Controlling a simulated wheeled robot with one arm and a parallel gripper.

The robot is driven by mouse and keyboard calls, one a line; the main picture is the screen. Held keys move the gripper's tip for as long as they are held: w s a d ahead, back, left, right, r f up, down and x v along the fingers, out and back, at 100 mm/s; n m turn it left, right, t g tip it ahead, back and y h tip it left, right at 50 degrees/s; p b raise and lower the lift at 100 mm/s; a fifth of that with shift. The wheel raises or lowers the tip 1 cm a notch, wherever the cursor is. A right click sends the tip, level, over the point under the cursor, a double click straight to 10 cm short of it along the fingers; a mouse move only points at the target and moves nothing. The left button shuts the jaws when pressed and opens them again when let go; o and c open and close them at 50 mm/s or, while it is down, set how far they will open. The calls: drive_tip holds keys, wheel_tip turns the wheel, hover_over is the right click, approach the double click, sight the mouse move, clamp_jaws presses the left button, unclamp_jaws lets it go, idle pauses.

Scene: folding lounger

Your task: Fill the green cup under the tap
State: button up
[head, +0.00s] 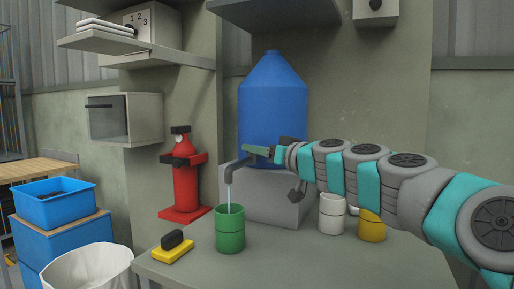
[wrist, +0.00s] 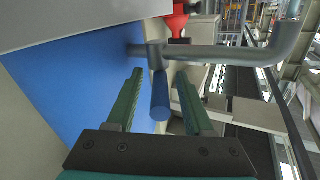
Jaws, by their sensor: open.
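The green cup (head: 229,238) stands upright on the counter, directly below the spout of the grey tap (head: 232,168). A thin stream of water (head: 229,198) runs from the spout into the cup; the water level inside cannot be made out. My gripper (head: 252,150) is at the tap, above and right of the cup. The grey tap pipe (wrist: 215,52) crosses just beyond the fingertips.
A large blue water container (head: 272,105) stands on a grey block (head: 262,194) behind the tap. A white cup (head: 332,215) and a yellow cup (head: 371,227) stand under my arm.

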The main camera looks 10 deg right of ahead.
drive_tip(key=shift+w+a, duration=0.15)
drive_tip(key=shift+w, duration=0.15)
drive_tip(key=shift+c, duration=0.4)
clamp_jaws()
idle(0.9)
